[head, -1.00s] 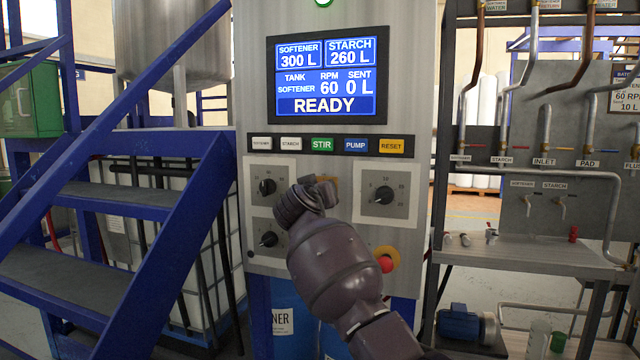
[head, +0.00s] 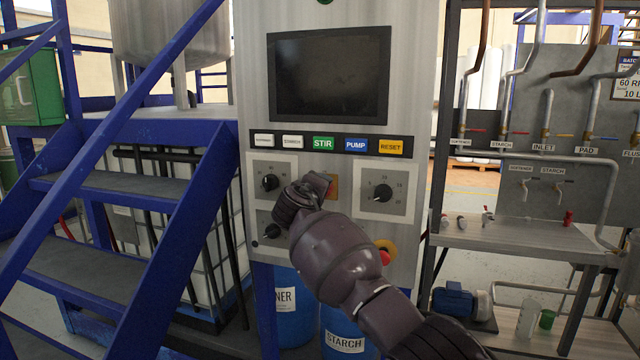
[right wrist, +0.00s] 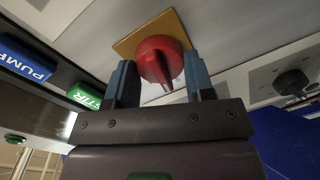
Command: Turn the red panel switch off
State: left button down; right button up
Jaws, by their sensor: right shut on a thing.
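The red panel switch (right wrist: 160,58) shows in the right wrist view, a round knob with a raised grip on a yellow-orange plate (right wrist: 128,43). My right gripper (right wrist: 160,82) has one blue-grey finger on each side of the knob and is shut on it. In the head view the gripper (head: 318,184) is at the control panel (head: 245,185), and my wrist hides most of the switch. Part of its orange plate (head: 333,187) shows beside the gripper. The panel's screen (head: 329,75) is dark. My left gripper is out of view.
Black dials (head: 382,193) sit on either side of the switch. A row of buttons (head: 323,144) runs above, and a red stop button with a yellow ring (head: 390,247) is below right. Blue stairs (head: 110,190) stand left, a pipe rack (head: 520,235) right.

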jog(key=shift+n+p, duration=0.35)
jog(key=shift+n, duration=0.45)
jog(key=o, duration=0.9)
jog(key=shift+a, duration=0.1)
jog(key=b+v, duration=0.2)
jog(key=v, duration=0.8)
jog(key=shift+s+a, duration=0.2)
jog(key=shift+s, duration=0.15)
